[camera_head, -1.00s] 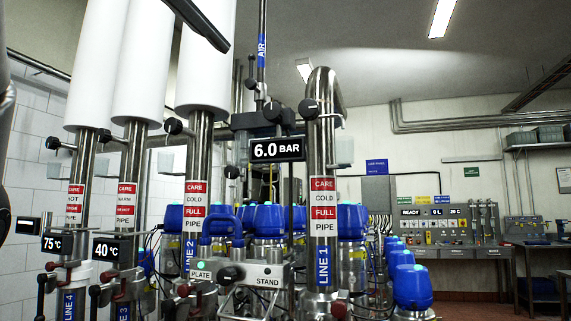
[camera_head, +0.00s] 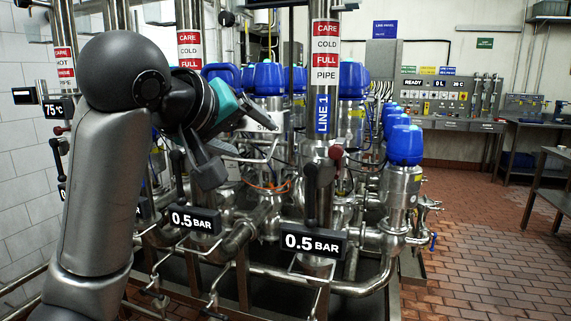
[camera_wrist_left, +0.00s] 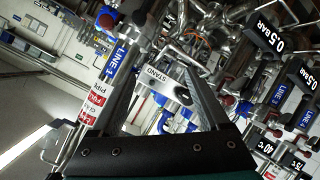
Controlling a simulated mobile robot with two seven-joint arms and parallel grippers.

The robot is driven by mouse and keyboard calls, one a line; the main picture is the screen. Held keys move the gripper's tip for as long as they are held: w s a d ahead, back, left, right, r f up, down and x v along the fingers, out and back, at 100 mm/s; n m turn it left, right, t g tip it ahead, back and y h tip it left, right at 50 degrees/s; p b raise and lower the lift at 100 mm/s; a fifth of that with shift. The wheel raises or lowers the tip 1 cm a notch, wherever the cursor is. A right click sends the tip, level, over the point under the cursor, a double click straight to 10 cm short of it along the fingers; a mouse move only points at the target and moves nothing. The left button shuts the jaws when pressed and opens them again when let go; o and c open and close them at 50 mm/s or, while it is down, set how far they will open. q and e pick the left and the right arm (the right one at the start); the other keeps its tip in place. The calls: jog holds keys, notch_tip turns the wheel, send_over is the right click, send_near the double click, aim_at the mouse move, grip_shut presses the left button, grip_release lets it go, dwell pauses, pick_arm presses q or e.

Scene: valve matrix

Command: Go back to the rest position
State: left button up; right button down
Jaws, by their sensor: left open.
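My left arm rises from the lower left of the head view and bends at a dark elbow. The white STAND plate (camera_wrist_left: 155,88) shows behind the gap, apart from the fingers as far as I can tell. In the head view my arm partly hides the left pipes and the STAND plate. My right gripper is not in view.
Blue-capped valves (camera_head: 405,145) stand in a row right of the LINE 1 pipe. Two 0.5 BAR displays (camera_head: 313,242) sit low on the pipework. A control panel (camera_head: 440,97) and steel tables stand behind. The tiled floor (camera_head: 480,230) at right is clear.

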pick_arm(q)
jog(key=s+a+f+m+g+y, duration=0.1)
jog(key=s+a+f+g, duration=0.15)
jog(key=f, duration=1.25)
jog(key=s+a+f+m+g+y, duration=0.15)
jog(key=s+f, duration=0.25)
jog(key=f, duration=1)
jog(key=s+a+f+m+g+y, duration=0.1)
jog(key=s+a+f+m+g, duration=0.15)
jog(key=s+f, duration=0.75)
jog(key=s+a+f+m+g+y, duration=0.15)
jog(key=s+a+f, duration=0.25)
jog(key=s+f, duration=0.65)
jog(key=s+f+g, duration=0.1)
jog(key=s+f, duration=0.1)
jog(key=f, duration=0.8)
jog(key=s+f+g, duration=0.1)
jog(key=s+f, duration=0.1)
jog(key=f, duration=0.8)
jog(key=s+a+f+g, duration=0.1)
jog(key=s+a+f, duration=0.1)
jog(key=s+f, duration=1.1)
jog(key=shift+s+a+f, duration=0.35)
jog(key=shift+s+a, duration=0.05)
jog(key=shift+s, duration=0.55)
